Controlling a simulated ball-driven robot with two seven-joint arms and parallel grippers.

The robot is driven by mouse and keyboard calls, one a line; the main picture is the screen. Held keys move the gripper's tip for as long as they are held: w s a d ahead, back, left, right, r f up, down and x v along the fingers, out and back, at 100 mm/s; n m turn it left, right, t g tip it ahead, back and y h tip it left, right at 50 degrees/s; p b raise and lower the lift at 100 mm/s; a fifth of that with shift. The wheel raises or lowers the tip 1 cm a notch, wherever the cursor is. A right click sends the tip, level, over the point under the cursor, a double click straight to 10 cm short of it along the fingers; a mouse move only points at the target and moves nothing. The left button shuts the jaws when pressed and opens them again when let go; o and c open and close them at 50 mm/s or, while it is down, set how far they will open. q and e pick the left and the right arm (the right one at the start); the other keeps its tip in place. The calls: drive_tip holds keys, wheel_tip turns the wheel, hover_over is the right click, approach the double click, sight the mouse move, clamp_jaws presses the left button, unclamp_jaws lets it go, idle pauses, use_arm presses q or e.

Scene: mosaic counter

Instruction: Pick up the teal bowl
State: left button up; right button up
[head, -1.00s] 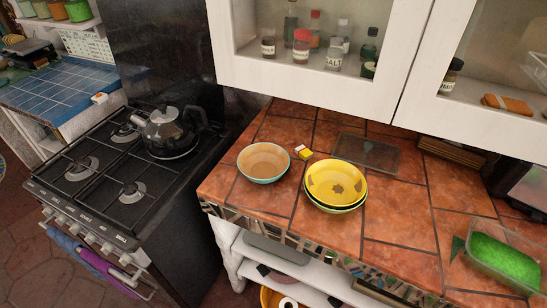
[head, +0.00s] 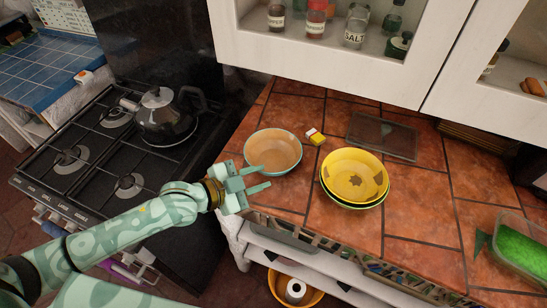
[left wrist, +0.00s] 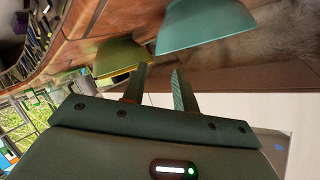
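The teal bowl (head: 273,150) stands upright on the tiled counter, with a teal rim and a tan inside that looks empty. Its teal outside shows at the top of the left wrist view (left wrist: 205,27). My left gripper (head: 266,177) is open and empty, at the near side of the teal bowl by the counter's front edge. Its two fingers also show in the left wrist view (left wrist: 159,72), pointing toward the bowls with a gap between them. I cannot tell whether a finger touches the bowl. My right gripper is not in view.
A yellow patterned bowl (head: 353,175) sits in a green-rimmed bowl just right of the teal bowl. A small yellow and white box (head: 316,136) and a dark flat tray (head: 383,138) lie behind. A stove with a kettle (head: 166,116) is left. White cabinets (head: 330,68) hang above.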

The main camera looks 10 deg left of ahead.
use_arm(q)
drive_tip(key=x, duration=0.2)
drive_tip(key=shift+d, duration=0.3)
drive_tip(key=b+x, duration=0.1)
drive_tip(key=x, duration=0.4)
drive_tip(key=shift+s+f, duration=0.1)
drive_tip(key=shift+a, duration=0.1)
clamp_jaws()
